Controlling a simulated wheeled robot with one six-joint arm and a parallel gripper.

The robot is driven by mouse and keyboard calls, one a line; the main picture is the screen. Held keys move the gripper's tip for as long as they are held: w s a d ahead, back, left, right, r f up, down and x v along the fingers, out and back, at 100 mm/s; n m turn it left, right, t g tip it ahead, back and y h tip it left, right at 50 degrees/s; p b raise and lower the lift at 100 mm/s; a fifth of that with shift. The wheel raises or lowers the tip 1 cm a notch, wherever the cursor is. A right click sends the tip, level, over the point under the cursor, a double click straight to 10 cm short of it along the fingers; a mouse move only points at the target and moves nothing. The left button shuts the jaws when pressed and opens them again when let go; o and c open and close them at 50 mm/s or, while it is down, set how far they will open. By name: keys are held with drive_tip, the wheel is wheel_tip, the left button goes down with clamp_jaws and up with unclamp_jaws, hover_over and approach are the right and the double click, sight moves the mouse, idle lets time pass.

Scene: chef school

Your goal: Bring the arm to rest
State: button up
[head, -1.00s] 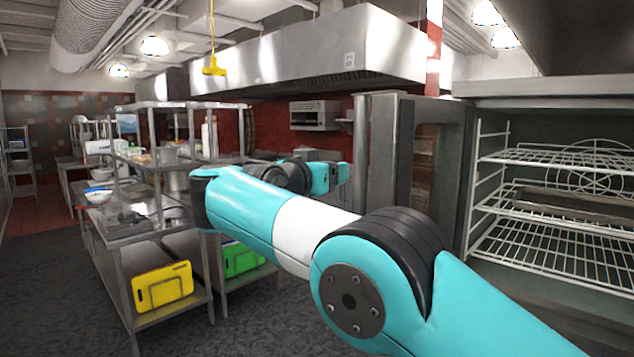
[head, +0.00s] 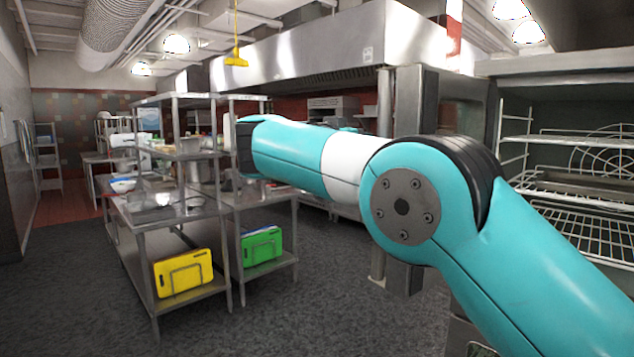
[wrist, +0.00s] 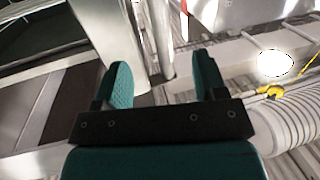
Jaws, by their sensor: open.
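My gripper (wrist: 163,82) shows in the wrist view with its two teal fingers apart and nothing between them. The wrist view is turned and takes in the ceiling pipes and metal surfaces behind the fingers. In the head view my arm (head: 335,165) reaches from the lower right toward the middle left, and its upper links hide the gripper there.
An open oven (head: 575,187) with wire racks stands close at the right. A steel hood (head: 310,55) hangs above. The grey floor in front is clear.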

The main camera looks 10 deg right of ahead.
drive_tip(key=s+f+n+g+y+b, duration=0.3)
drive_tip(key=s+f+n+y, duration=0.6)
drive_tip(key=f+y, duration=0.25)
drive_tip(key=s+f+n+g+y, duration=0.2)
drive_tip(key=s+f+g, duration=0.3)
drive_tip(key=s, duration=1.2)
drive_tip(key=s+a+f+n+g+y+b, duration=0.1)
drive_tip(key=s+f+n+g, duration=0.3)
drive_tip(key=s+f, duration=0.5)
drive_tip(key=s+g+y, duration=0.1)
drive_tip(key=s, duration=0.7)
drive_tip(key=shift+f, duration=0.35)
